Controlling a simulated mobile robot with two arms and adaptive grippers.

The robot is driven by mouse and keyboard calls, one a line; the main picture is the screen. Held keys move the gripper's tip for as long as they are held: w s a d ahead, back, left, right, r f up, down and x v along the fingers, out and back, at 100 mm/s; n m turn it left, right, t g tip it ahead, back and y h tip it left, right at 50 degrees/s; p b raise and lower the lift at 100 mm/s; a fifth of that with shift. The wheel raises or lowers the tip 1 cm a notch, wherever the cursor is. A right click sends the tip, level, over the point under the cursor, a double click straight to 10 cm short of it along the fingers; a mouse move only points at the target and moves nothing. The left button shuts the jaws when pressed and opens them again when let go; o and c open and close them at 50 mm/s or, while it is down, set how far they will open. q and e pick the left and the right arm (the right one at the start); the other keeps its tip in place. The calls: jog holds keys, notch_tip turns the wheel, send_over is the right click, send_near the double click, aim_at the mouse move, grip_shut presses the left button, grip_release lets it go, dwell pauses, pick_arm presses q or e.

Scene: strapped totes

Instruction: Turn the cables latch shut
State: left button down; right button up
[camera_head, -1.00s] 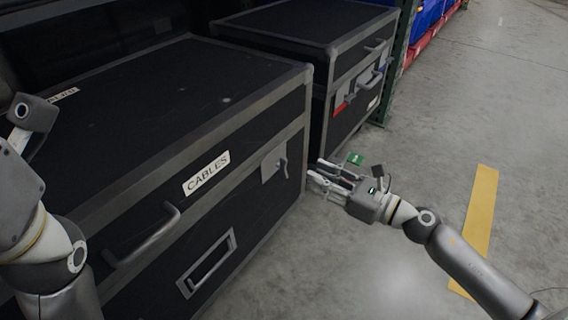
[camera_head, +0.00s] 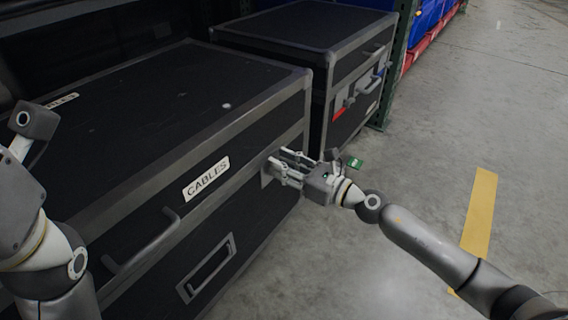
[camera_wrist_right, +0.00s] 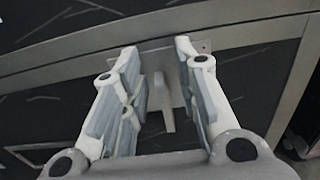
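The black case with grey metal edges (camera_head: 130,120) stands at the left, with a white CABLES label (camera_head: 206,178) on its front. Its latch has a grey plate (camera_head: 265,180), mostly hidden behind my right gripper (camera_head: 281,166) in the head view. In the right wrist view the latch lever (camera_wrist_right: 165,102) points roughly down the picture from its plate (camera_wrist_right: 165,58). My right gripper (camera_wrist_right: 160,85) is open there, with one finger on each side of the lever and visible gaps. My left arm shows at the left edge; its gripper is out of view.
The case has a bar handle (camera_head: 145,240) and a recessed frame (camera_head: 207,268) on its front. Another black case (camera_head: 310,30) stands behind, beside a green rack post (camera_head: 400,60). The concrete floor at the right is clear, with a yellow stripe (camera_head: 480,212).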

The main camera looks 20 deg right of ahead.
jog(key=shift+c, duration=0.2)
grip_shut()
